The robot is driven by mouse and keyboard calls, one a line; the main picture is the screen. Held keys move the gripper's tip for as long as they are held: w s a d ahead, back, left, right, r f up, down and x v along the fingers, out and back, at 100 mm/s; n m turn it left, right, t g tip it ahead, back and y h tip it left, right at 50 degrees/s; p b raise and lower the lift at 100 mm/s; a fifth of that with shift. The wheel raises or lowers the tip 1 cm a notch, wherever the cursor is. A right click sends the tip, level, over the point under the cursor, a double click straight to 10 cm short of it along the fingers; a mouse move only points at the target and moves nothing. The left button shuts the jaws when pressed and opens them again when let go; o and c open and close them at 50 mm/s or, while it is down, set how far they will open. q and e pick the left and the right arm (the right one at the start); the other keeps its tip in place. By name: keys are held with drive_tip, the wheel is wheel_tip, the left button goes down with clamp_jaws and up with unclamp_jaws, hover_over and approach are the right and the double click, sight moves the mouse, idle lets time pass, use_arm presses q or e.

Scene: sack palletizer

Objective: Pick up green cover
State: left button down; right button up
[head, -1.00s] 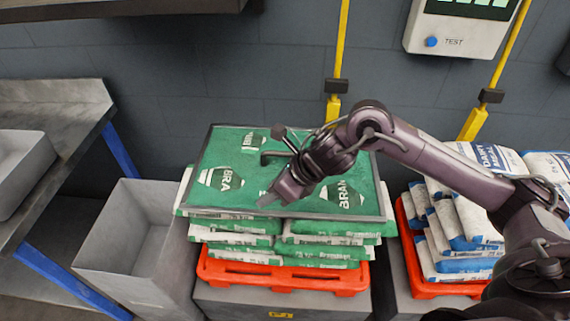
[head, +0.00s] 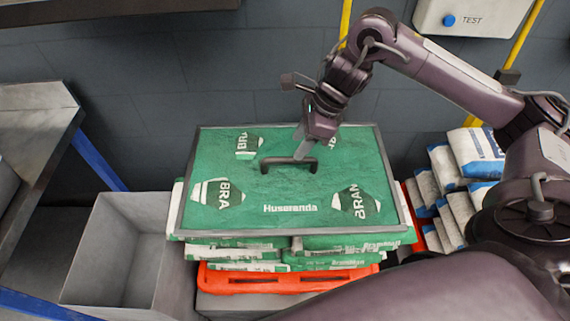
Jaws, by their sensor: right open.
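The green cover (head: 290,210) is a flat framed panel with white lettering and a dark handle (head: 288,165) near its middle. It lies on top of a stack of green-and-white sacks (head: 235,253). My right gripper (head: 306,150) is open and points down just above the right part of the handle. It looks empty; I cannot tell whether a finger touches the handle. My left gripper is not in view.
The sacks stand on an orange pallet (head: 290,284). A grey open bin (head: 118,250) stands to the left, beside a metal table (head: 30,135). Blue-and-white sacks (head: 470,152) are stacked at the right. A dark wall with yellow posts is behind.

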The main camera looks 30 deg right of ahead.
sight(291, 158)
drive_tip(key=f, duration=0.1)
drive_tip(key=a+f, duration=0.1)
drive_tip(key=f, duration=0.1)
drive_tip(key=shift+s+a, duration=0.1)
drive_tip(key=shift+a, duration=0.2)
drive_tip(key=shift+x, duration=1.6)
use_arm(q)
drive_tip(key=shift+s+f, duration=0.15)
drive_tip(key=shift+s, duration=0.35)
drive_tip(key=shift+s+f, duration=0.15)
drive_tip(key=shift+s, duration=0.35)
use_arm(e)
drive_tip(key=shift+f, duration=0.15)
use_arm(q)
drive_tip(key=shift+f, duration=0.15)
use_arm(e)
drive_tip(key=shift+c, duration=0.4)
clamp_jaws()
